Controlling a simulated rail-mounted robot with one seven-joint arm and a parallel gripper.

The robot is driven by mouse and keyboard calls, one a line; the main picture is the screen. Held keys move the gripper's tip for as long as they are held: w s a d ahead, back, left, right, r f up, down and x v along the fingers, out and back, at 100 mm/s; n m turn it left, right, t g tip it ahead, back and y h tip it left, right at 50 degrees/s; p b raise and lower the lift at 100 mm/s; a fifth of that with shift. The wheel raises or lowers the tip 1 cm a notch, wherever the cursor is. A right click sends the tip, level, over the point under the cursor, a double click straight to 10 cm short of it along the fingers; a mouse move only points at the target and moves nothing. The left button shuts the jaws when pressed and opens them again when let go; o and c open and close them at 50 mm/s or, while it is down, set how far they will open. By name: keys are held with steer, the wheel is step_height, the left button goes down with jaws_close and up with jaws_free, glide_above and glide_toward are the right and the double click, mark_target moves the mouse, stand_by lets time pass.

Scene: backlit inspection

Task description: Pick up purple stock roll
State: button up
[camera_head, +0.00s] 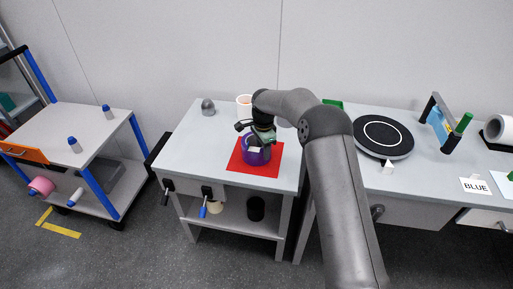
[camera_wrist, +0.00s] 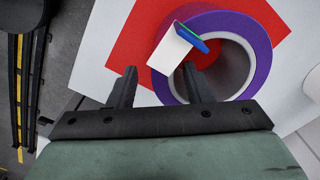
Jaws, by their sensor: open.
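The purple stock roll (camera_head: 257,159) stands on a red mat (camera_head: 273,169) on the small grey table. In the wrist view the roll (camera_wrist: 264,62) is a thick purple ring with a pale inner wall and an open centre. My gripper (camera_wrist: 160,78) is open and empty above it. The left finger is just outside the roll's near-left rim and the right finger is over its hole, so part of the rim lies between them in the picture. A white piece with blue and green edges (camera_wrist: 172,50) overlaps the rim. In the head view my gripper (camera_head: 260,142) partly hides the roll.
A grey dome (camera_head: 208,106) and a white cup-like roll (camera_head: 244,106) stand behind on the same table. A black cylinder (camera_head: 256,208) is on the shelf below. A bench at right holds a black turntable (camera_head: 383,139). A cart (camera_head: 69,128) is at left.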

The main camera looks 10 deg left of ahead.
steer(key=shift+w+f, duration=0.1)
steer(key=shift+f, duration=1.55)
steer(key=shift+c, duration=0.3)
jaws_close()
steer(key=shift+r, duration=0.1)
steer(key=shift+r, duration=0.1)
